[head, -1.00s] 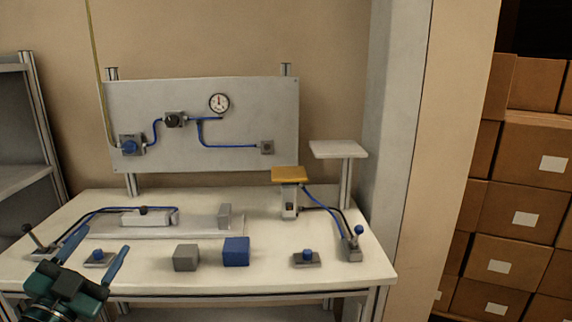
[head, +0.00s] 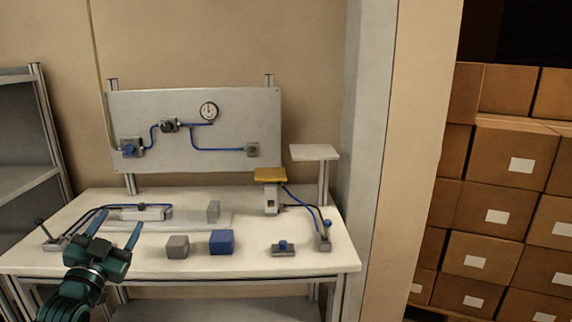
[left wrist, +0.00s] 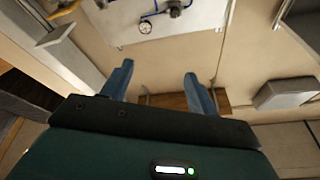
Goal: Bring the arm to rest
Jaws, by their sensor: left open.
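My left gripper (head: 119,228) is in the lower left of the head view, over the front left of the workbench. Its two blue fingers are spread apart with nothing between them. In the left wrist view the same open fingers (left wrist: 158,72) point away from the camera, with the wall panel (left wrist: 190,28) upside down beyond them. My right gripper is in neither view.
The white workbench (head: 300,260) carries a grey block (head: 177,246), a blue block (head: 222,242), a blue-knobbed button box (head: 283,248) and a yellow-topped stand (head: 270,175). A grey shelf (head: 30,185) stands left. Cartons (head: 510,150) are stacked right.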

